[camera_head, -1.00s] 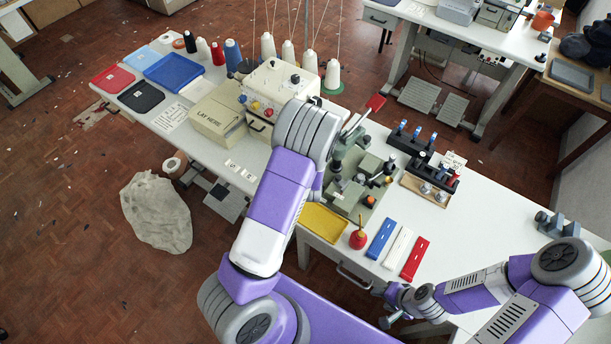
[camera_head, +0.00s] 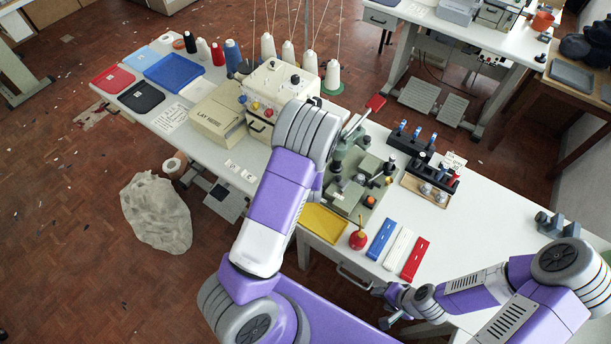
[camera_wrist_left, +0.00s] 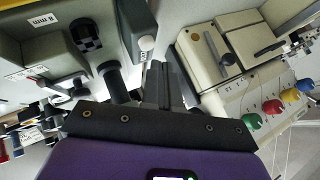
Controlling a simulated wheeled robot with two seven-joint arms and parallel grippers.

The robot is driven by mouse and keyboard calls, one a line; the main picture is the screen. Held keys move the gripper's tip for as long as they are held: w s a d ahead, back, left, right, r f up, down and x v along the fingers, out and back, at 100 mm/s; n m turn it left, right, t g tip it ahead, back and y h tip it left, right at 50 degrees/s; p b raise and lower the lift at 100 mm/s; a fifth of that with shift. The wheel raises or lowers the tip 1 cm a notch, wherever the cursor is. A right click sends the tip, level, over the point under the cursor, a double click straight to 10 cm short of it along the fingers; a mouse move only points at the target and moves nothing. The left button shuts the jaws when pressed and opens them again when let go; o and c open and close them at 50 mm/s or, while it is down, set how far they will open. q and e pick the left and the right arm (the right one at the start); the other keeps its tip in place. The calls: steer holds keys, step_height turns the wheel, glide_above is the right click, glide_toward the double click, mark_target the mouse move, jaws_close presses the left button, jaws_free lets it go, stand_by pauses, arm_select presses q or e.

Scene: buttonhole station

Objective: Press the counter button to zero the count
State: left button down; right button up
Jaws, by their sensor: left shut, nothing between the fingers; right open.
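The green-grey buttonhole machine (camera_head: 350,200) stands mid-table in the head view, partly covered by my left arm. My left gripper is hidden behind its own wrist there. In the left wrist view my left gripper (camera_wrist_left: 164,80) is shut and empty, its dark fingers pointing in among machine parts. A pale round-ended knob (camera_wrist_left: 146,43) shows just beyond the fingers, and a grey housing with an "8 MM" label (camera_wrist_left: 42,20) is at the upper left. I cannot tell which part is the counter button. My right gripper (camera_head: 386,308) is open at the table's front edge, away from the machine.
A cream machine with coloured knobs (camera_head: 272,92) and a "LAY HERE" box (camera_head: 218,115) stand left of my left arm. A yellow tray (camera_head: 325,224), a red oiler (camera_head: 358,239) and blue, white and red strips (camera_head: 415,260) lie in front. The right tabletop (camera_head: 490,225) is mostly clear.

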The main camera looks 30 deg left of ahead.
stand_by(0.6)
arm_select(q)
steer(key=shift+f+b, duration=0.4)
steer(key=shift+f, duration=0.05)
steer(key=shift+f+b, duration=0.45)
steer(key=shift+f, duration=0.05)
stand_by(0.5)
steer(key=shift+r, duration=0.1)
steer(key=shift+r+p, duration=0.8)
steer(key=shift+r, duration=0.05)
steer(key=shift+r, duration=0.1)
step_height(320, 180, up, 5)
steer(key=p, duration=0.4)
stand_by(0.3)
